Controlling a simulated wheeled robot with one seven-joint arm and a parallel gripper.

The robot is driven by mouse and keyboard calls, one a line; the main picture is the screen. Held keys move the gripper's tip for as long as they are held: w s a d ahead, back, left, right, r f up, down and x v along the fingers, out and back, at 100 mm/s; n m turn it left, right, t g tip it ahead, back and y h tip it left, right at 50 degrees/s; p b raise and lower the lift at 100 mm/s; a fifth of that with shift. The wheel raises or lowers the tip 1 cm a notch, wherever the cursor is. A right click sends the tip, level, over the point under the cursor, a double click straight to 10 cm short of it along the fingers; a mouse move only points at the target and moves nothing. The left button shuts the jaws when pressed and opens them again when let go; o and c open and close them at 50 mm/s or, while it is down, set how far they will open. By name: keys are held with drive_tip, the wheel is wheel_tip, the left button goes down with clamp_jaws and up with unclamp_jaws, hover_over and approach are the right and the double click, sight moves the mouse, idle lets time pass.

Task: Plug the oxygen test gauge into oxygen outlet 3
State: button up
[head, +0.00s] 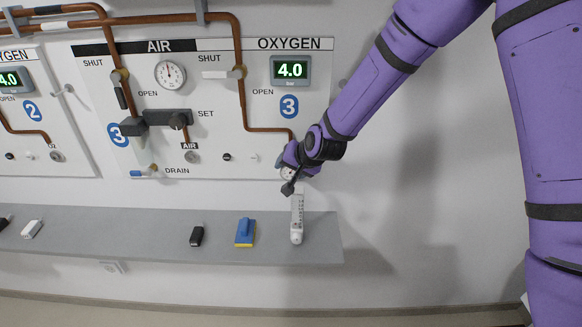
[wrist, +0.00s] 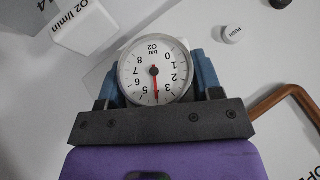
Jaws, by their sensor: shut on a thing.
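The oxygen test gauge (wrist: 155,70) is a round white dial marked "bar O2", upside down in the wrist view. Its red needle points between the low and high figures, near 4, clear of 0. My gripper (wrist: 157,85) is shut on it, with a blue finger on each side. In the head view my gripper (head: 288,172) is against the lower right of oxygen panel 3 (head: 315,120), below the end of the copper pipe. It covers the outlet there, and only a bit of the gauge shows. The joint between gauge and outlet is hidden.
A white flowmeter (head: 297,215) stands on the grey shelf (head: 150,235) just below my gripper; it also shows in the wrist view (wrist: 82,25). A blue and yellow device (head: 244,232) and a black one (head: 196,236) lie left. A white push button (wrist: 232,33) and copper pipe (wrist: 290,100) are close by.

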drive_tip(key=shift+w+r, duration=0.1)
drive_tip(key=o, duration=1.4)
drive_tip(key=shift+c, duration=0.2)
drive_tip(key=s+d+r+n+h, duration=0.1)
drive_tip(key=s+d+r+h, duration=0.1)
drive_tip(key=s+d+r, duration=0.75)
drive_tip(key=s+d+r+n+h, duration=0.1)
drive_tip(key=s+d+r+h, duration=0.1)
drive_tip(key=s+d+r, duration=1)
drive_tip(key=s, duration=0.2)
drive_tip(key=s+d+r+g, duration=0.1)
drive_tip(key=s+d+r, duration=0.1)
drive_tip(key=s+d, duration=0.2)
drive_tip(key=s+d+r+h, duration=0.1)
drive_tip(key=s+d+r, duration=0.2)
drive_tip(key=s, duration=0.4)
drive_tip(key=shift+s+d+r+g, duration=0.15)
drive_tip(key=shift+d+r+g, duration=0.1)
drive_tip(key=shift+r+g, duration=0.05)
